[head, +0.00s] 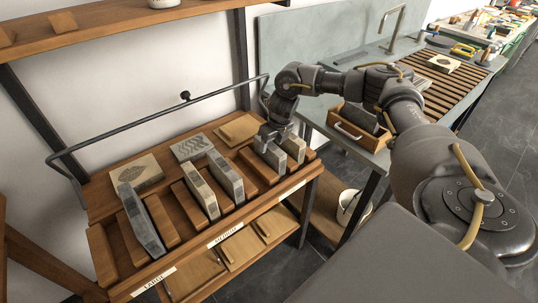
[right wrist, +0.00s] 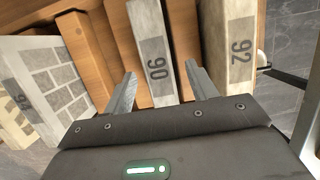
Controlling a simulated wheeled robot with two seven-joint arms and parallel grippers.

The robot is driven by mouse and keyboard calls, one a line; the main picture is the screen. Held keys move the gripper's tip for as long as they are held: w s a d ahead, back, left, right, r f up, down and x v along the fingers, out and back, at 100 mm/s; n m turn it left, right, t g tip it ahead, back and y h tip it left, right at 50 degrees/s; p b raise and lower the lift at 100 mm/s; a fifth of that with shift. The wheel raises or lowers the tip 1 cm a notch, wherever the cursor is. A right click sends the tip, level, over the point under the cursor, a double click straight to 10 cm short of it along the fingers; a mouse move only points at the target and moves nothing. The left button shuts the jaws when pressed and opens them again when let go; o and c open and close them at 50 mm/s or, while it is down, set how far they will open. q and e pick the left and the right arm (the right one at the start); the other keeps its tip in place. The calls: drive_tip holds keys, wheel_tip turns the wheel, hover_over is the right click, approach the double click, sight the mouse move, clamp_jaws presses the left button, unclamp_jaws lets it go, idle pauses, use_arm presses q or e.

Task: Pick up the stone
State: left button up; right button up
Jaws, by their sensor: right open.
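Several pale litho stones stand on edge between wooden dividers in the rack. My right gripper (head: 272,133) is over the rack's right end, pointing down. In the right wrist view its open fingers (right wrist: 161,92) are on either side of the stone marked 90 (right wrist: 150,40), which stands upright between them with gaps. That stone seems to be the one under the gripper in the head view (head: 273,157). The stone marked 92 (right wrist: 237,45) stands just right of the right finger. The frames do not show which stone is meant. My left gripper is not in view.
More upright stones (head: 226,178) and a grey slab (head: 140,222) stand to the left. Two patterned stones (head: 193,148) lie flat at the back. A metal rail (head: 150,119) runs above the rack. A wooden box (head: 352,133) sits on the bench at right, with a white bucket (head: 349,207) below.

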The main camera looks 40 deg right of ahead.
drive_tip(key=shift+a+f, duration=0.1)
drive_tip(key=shift+f, duration=0.05)
drive_tip(key=x, duration=0.2)
drive_tip(key=p+x, duration=0.1)
drive_tip(key=x, duration=0.1)
drive_tip(key=shift+w+f, duration=0.3)
drive_tip(key=shift+w, duration=0.05)
clamp_jaws()
idle(1.0)
drive_tip(key=shift+w+r, duration=0.1)
drive_tip(key=shift+w, duration=0.05)
